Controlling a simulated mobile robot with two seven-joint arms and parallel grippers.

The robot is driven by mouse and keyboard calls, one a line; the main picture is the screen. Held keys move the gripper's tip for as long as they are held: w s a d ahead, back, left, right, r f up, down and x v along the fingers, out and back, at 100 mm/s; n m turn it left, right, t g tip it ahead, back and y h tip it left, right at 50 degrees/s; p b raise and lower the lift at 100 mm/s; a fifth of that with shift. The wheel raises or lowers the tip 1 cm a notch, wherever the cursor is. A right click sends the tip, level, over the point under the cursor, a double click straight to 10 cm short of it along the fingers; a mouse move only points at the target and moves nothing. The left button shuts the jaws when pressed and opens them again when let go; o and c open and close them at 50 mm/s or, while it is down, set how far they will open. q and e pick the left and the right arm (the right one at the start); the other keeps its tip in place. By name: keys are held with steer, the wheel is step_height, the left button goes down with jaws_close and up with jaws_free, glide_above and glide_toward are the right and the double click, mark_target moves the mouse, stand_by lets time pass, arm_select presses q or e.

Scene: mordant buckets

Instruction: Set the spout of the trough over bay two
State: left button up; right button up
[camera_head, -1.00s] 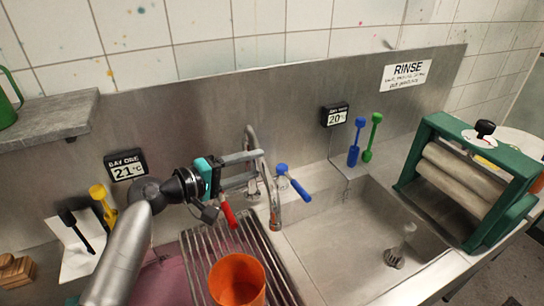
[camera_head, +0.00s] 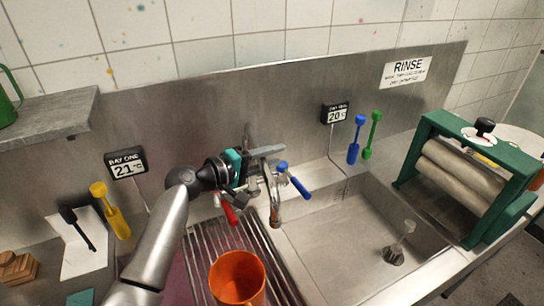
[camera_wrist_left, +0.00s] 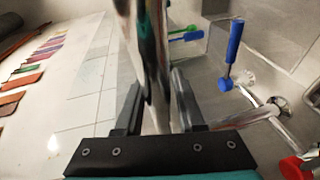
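The chrome spout (camera_head: 274,205) of the trough rises from the wall behind and hangs down by the divide between the rack on the left and the open basin on the right. The basin (camera_head: 335,235), under the 20 °C display (camera_head: 335,113), seems to be bay two. My left gripper (camera_head: 268,162) is at the upper part of the spout. In the left wrist view the shiny pipe (camera_wrist_left: 152,70) runs between its two fingers (camera_wrist_left: 155,98). I cannot tell whether they press on it. My right gripper is not in view.
A red-handled tap (camera_head: 229,207) and a blue-handled tap (camera_head: 296,183) flank the spout closely. An orange bucket (camera_head: 237,279) stands on the slatted rack (camera_head: 203,262). A green roller wringer (camera_head: 470,180) stands right of the basin.

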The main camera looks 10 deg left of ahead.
arm_select(q)
jaws_close()
stand_by(1.0)
